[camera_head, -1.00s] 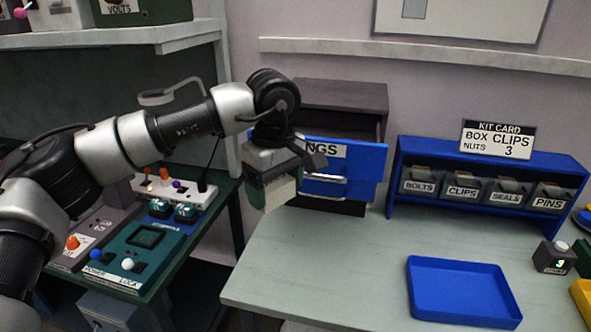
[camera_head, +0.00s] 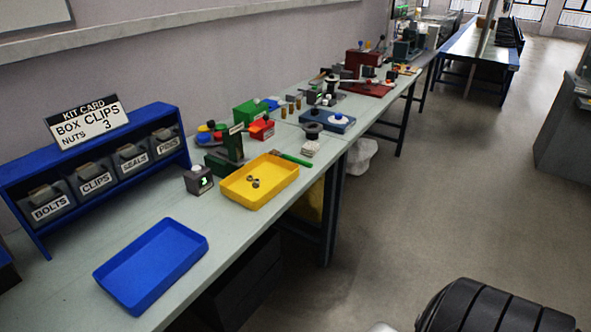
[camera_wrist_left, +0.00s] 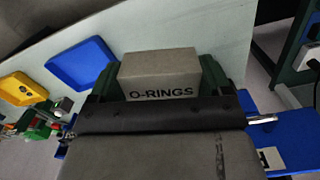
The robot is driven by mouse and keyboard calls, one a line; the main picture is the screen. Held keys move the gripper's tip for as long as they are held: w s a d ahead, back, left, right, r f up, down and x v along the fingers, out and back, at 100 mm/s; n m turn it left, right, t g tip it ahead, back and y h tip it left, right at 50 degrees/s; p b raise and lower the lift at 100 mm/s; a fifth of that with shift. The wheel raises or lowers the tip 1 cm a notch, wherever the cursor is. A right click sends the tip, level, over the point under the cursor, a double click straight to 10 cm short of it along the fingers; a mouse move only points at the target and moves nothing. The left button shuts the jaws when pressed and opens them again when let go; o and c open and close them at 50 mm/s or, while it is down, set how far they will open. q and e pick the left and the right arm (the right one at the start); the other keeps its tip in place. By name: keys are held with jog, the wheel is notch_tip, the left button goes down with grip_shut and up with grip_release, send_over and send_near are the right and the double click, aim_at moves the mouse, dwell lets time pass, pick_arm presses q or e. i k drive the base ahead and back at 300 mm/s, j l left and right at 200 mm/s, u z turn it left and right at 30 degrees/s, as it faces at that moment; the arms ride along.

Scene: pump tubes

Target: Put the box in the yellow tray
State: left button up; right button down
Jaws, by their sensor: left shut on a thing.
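The box (camera_wrist_left: 158,66), a grey-tan block marked O-RINGS, is in the left wrist view. My left gripper (camera_wrist_left: 160,80) is shut on it, with a dark green finger on each side. The yellow tray (camera_head: 237,192) stands on the bench in the middle of the head view, with a few small dark nuts in it. It also shows at the left of the left wrist view (camera_wrist_left: 18,84), well apart from the box. Neither gripper shows in the head view.
An empty blue tray (camera_head: 150,262) lies nearer than the yellow one. A blue bin rack (camera_head: 95,160) with a kit card stands behind. A small display block (camera_head: 198,180) and a green-handled tool (camera_head: 292,158) sit beside the yellow tray.

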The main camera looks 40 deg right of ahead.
aim_at(252, 196)
jog(key=i+l+z, duration=0.1)
jog(key=z, duration=0.35)
jog(key=l+z, duration=0.1)
jog(key=z, duration=0.35)
jog(key=i+z, duration=0.2)
jog(key=z, duration=0.2)
jog(key=i+z, duration=0.1)
jog(key=z, duration=0.35)
jog(key=i, duration=0.6)
jog(key=z, duration=0.05)
